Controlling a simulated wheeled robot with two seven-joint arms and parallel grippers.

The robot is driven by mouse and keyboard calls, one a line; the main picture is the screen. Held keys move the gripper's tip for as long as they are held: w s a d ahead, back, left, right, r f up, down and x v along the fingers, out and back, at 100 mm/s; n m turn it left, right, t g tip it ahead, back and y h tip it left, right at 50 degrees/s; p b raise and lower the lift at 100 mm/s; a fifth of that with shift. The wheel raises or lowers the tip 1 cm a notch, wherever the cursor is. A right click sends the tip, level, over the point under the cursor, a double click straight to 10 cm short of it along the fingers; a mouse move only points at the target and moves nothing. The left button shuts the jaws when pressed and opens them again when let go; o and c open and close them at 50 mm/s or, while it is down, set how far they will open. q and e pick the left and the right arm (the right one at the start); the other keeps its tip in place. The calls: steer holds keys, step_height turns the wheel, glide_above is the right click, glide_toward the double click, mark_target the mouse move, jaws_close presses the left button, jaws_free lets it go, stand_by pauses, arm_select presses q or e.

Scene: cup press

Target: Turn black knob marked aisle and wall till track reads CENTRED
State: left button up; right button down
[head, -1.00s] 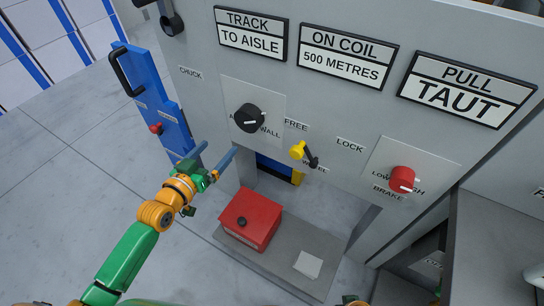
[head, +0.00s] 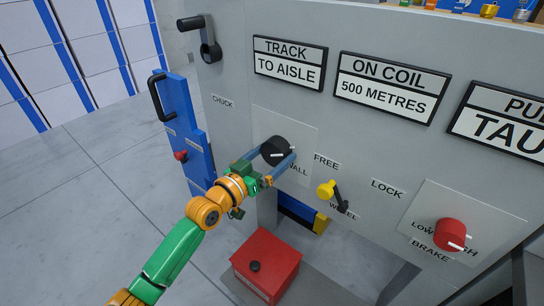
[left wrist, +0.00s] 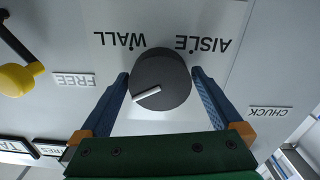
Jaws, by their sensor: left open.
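The black knob (head: 275,150) with a white pointer line sits on a pale plate on the grey machine front. It also shows in the left wrist view (left wrist: 162,75), with WALL and AISLE labels upside down beside it and its pointer toward the lower left. My left gripper (head: 273,158) is open, its two blue fingers on either side of the knob; in the left wrist view (left wrist: 161,76) they straddle it. I cannot tell whether they touch it. The track sign (head: 290,63) reads TRACK TO AISLE. My right gripper is not in view.
A yellow-tipped lever (head: 327,189) stands right of the knob, and a red brake knob (head: 450,234) farther right. A blue panel with a black handle (head: 157,97) is at the left. A red box (head: 266,265) sits below. Floor at left is clear.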

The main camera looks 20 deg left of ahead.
arm_select(q)
steer(key=c, duration=1.1)
steer(key=shift+m, duration=0.4)
steer(key=m+p, duration=0.1)
steer(key=m, duration=0.1)
steer(key=shift+r+m, duration=0.1)
steer(key=shift+m, duration=0.2)
steer(key=shift+m+p, duration=0.85)
steer(key=shift+m, duration=0.45)
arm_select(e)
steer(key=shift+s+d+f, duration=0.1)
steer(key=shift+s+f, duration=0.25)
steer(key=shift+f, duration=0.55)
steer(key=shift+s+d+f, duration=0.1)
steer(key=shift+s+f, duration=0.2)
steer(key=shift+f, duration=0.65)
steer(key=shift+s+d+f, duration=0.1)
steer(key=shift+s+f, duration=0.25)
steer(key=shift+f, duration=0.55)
